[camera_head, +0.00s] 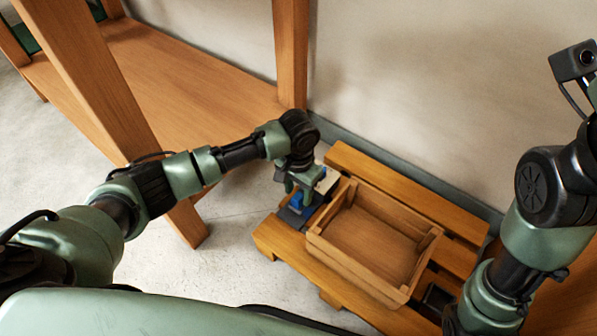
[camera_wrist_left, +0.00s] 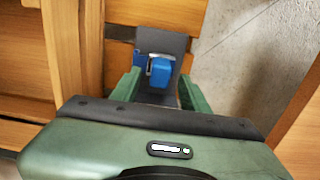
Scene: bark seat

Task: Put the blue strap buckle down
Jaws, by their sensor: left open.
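The blue strap buckle (camera_wrist_left: 160,72) shows in the left wrist view, with a grey metal part, lying on a dark flat pad (camera_wrist_left: 176,44) on the wooden pallet. In the head view the buckle (camera_head: 307,197) is partly hidden under my left gripper. My left gripper (camera_head: 300,190) points down over it. In the left wrist view the green fingers (camera_wrist_left: 160,92) are apart, one on each side of the buckle, with gaps to it. My right arm is at the right edge of the head view; its gripper fingers do not show.
An empty wooden crate (camera_head: 351,270) stands on the pallet (camera_head: 268,236), right beside the pad. A wooden table leg (camera_head: 187,222) stands left. A wall (camera_head: 430,90) is behind. Bare floor (camera_head: 232,262) is left of the pallet.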

